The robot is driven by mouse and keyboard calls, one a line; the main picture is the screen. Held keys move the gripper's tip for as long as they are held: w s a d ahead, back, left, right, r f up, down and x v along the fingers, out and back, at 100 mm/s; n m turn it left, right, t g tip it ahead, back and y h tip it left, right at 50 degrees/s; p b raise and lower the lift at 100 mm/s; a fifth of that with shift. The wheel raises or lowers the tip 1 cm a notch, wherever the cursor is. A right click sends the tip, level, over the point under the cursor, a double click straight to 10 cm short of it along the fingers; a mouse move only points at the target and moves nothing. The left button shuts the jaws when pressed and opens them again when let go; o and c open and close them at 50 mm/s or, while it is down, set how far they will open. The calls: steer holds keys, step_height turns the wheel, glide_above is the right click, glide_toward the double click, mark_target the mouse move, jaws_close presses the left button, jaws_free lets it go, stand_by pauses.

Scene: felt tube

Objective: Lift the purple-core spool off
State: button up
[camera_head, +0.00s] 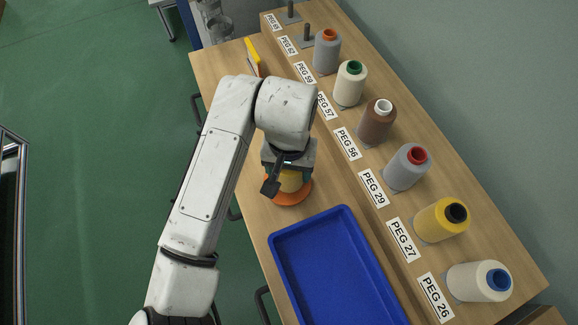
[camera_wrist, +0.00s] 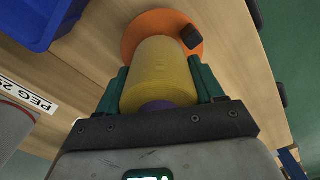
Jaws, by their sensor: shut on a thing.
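The purple-core spool (camera_wrist: 160,75) is a yellow cone of thread in the wrist view, and its purple core (camera_wrist: 156,105) shows at the end nearest my palm. My gripper (camera_wrist: 161,88) is shut on it, with a green finger on each side. The spool's far end is over an orange disc (camera_wrist: 135,32); I cannot tell whether they touch. In the head view my gripper (camera_head: 287,176) points down at the table, and only a little of the yellow spool (camera_head: 291,183) shows above the orange disc (camera_head: 292,195).
An empty blue tray (camera_head: 335,265) lies close in front of the disc. Several spools with other cores, such as a brown one (camera_head: 377,122), stand along the labelled rack at right. Two bare pegs (camera_head: 307,36) are at its far end. A yellow-handled tool (camera_head: 252,55) lies at the back left.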

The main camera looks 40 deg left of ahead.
steer(key=shift+r+p, duration=3.4)
steer(key=shift+r, duration=0.1)
steer(key=shift+f, duration=0.1)
